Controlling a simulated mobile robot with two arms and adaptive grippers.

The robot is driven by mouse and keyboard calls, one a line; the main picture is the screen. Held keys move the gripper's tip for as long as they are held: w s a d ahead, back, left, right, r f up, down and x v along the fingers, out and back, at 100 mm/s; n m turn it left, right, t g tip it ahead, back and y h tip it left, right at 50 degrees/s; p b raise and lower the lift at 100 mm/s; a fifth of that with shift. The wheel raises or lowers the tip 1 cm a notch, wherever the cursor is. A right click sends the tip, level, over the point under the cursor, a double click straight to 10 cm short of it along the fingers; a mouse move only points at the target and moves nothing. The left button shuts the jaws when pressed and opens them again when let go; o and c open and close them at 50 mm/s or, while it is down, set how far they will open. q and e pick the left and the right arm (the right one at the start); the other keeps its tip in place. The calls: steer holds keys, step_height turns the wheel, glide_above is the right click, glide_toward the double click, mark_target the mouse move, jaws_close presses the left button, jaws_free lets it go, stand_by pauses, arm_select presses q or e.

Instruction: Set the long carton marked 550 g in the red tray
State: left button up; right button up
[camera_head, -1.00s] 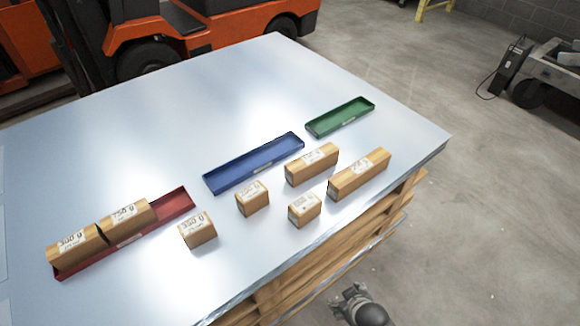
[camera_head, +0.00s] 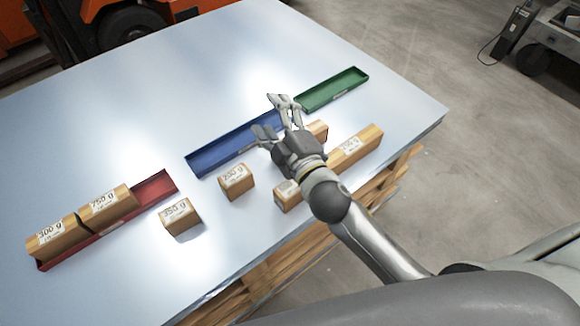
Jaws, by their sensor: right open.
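The red tray (camera_head: 156,187) lies at the left of the table, with bare floor at its right end. Two long cartons lie at the right. One (camera_head: 360,144) is partly covered by my right arm, and the other (camera_head: 320,130) is mostly hidden behind my right gripper. Their labels are too small or covered to tell which reads 550 g. My left gripper is not in view.
The red tray holds a 300 g carton (camera_head: 52,238) and a 750 g carton (camera_head: 106,206). Short cartons (camera_head: 181,217), (camera_head: 236,181) and (camera_head: 287,197) stand near the front edge. The blue tray (camera_head: 222,151) and the green tray (camera_head: 333,90) are empty where visible.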

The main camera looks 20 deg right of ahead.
steer(key=s+a+r+n+g+y, duration=0.2)
steer(key=s+a+r+n+y, duration=0.1)
steer(key=a+r+n+y, duration=1)
steer(key=s+a+f+n+g+y, duration=0.4)
steer(key=n+g, duration=0.4)
steer(key=n, duration=0.4)
steer(key=n+g+h, duration=0.8)
steer(key=n+h, duration=1.1)
steer(key=h, duration=0.2)
glide_above(291, 187)
step_height(291, 187, down, 22)
steer(key=shift+a+r, duration=0.1)
steer(key=shift+r, duration=0.1)
steer(key=shift+d+f, duration=0.1)
steer(key=shift+d, duration=0.1)
step_height(291, 187, down, 8)
steer(key=b, duration=0.5)
steer(key=shift+a+f+b, duration=0.1)
steer(key=shift+f+b, duration=0.3)
steer(key=shift+b, duration=0.4)
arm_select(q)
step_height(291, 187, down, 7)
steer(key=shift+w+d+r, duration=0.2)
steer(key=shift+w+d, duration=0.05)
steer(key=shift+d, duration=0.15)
